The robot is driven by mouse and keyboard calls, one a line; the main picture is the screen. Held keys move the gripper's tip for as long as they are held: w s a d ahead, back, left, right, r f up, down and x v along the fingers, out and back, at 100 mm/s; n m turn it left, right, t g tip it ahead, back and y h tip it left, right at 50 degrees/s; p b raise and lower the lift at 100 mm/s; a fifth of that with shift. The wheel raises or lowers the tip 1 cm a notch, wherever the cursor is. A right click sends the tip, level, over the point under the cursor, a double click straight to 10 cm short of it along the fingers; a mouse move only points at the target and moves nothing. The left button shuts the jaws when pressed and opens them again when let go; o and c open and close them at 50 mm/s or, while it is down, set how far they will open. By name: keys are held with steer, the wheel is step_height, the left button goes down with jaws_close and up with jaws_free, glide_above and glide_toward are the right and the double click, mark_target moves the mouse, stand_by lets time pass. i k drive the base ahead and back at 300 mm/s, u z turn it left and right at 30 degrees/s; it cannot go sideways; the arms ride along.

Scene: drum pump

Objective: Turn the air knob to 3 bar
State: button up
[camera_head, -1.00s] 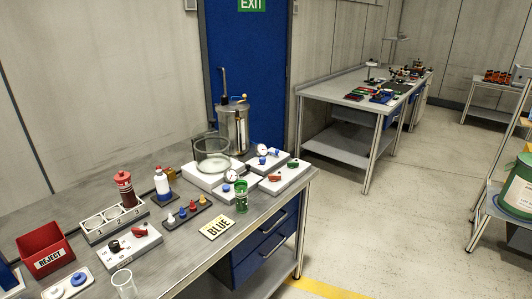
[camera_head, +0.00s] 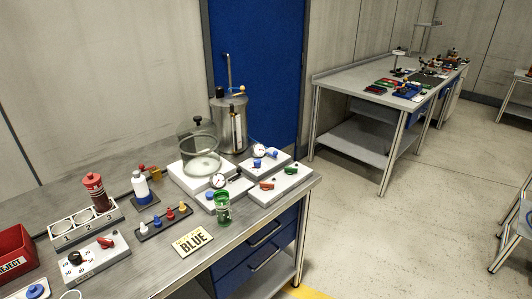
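My gripper is not in view. Several white control blocks stand near the right end of the near bench. The rear block carries a round gauge (camera_head: 259,151) with a blue knob (camera_head: 257,163) below it. The front-left block has a second gauge (camera_head: 217,181) with another blue knob (camera_head: 210,194) beside it. I cannot tell which knob is the air knob, and the gauge readings are too small to make out.
A steel drum (camera_head: 228,125) with an upright pump and a clear glass vessel (camera_head: 201,160) stand behind the blocks. Open floor (camera_head: 350,225) lies right of the bench (camera_head: 150,262).

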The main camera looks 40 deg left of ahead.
mark_target(257, 163)
steer(key=z, duration=0.05)
steer(key=i, duration=1.55)
steer(key=u, duration=3.5)
